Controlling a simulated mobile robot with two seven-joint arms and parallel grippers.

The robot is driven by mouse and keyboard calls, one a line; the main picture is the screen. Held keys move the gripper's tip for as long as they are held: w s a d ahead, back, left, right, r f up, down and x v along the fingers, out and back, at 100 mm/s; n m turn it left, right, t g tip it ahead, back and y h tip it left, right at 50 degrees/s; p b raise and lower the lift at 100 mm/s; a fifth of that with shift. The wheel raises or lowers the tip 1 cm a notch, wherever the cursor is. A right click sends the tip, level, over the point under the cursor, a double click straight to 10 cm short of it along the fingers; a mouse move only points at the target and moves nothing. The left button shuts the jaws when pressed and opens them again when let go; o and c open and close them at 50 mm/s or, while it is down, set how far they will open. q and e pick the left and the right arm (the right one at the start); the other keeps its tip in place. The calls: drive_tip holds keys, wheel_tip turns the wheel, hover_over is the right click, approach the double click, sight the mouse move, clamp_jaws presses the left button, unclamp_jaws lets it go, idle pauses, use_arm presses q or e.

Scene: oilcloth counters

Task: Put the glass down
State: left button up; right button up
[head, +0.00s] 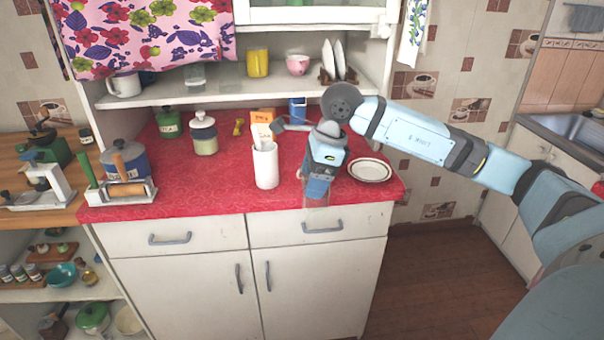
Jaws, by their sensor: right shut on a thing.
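My right gripper (317,188) points down over the front edge of the red counter, in front of the right drawer. It is shut on a clear glass (316,203), of which only a faint see-through part shows below the fingers. The gripper hides the rest of the glass. I cannot tell whether the glass touches the counter. The red oilcloth counter (225,185) lies around and behind it. My left gripper is not in view.
The red counter is clear between the rolling pin and the white holder.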

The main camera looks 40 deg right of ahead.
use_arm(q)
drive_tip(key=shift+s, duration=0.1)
use_arm(e)
drive_tip(key=shift+s+a, duration=0.1)
drive_tip(key=shift+s, duration=0.05)
drive_tip(key=w+a+f+n+g+h, duration=0.1)
drive_tip(key=w+a+f+n+g, duration=0.15)
drive_tip(key=a+f+n, duration=0.4)
drive_tip(key=w+a+f+n+g+h, duration=0.1)
drive_tip(key=w+a+n, duration=0.25)
drive_tip(key=n, duration=0.65)
drive_tip(key=w+a+f+n+g+h, duration=0.1)
drive_tip(key=w+a+f+n+g, duration=0.15)
drive_tip(key=a+n, duration=0.4)
use_arm(q)
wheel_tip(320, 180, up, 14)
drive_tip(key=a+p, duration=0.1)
drive_tip(key=p, duration=1.5)
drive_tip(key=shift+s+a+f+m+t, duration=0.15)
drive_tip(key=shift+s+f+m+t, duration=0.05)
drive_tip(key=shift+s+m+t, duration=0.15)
use_arm(e)
drive_tip(key=s+d+r+n, duration=0.1)
drive_tip(key=s+r, duration=1)
drive_tip(key=shift+d+n+t, duration=0.25)
drive_tip(key=shift+n+t, duration=0.05)
drive_tip(key=shift+n, duration=0.1)
drive_tip(key=shift+r, duration=0.1)
